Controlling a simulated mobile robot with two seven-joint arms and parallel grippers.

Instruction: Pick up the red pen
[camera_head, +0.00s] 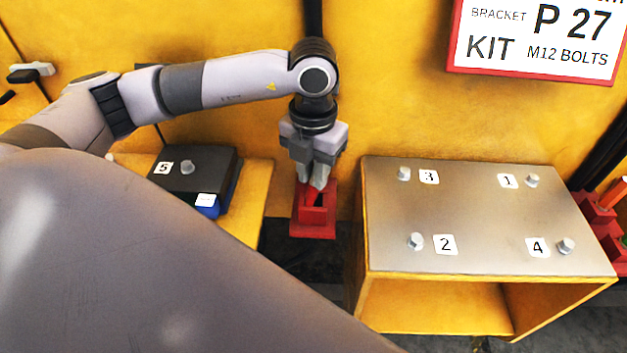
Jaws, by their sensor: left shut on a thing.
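My left gripper (315,184) points straight down, with its fingers close together over a red holder (314,229). The holder is a small box-like stand with a dark opening. The fingertips are at its upper part and cover some of it. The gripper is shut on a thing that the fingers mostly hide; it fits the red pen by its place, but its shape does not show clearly. I cannot tell whether it is still down in the holder. My right gripper is not in view.
A metal-topped yellow stand (490,215) with numbered bolts is to the right. More red holders (603,222), with orange and green items, are at the right edge. A black box (178,183) sits on a yellow ledge at left. A framed sign (540,40) hangs behind.

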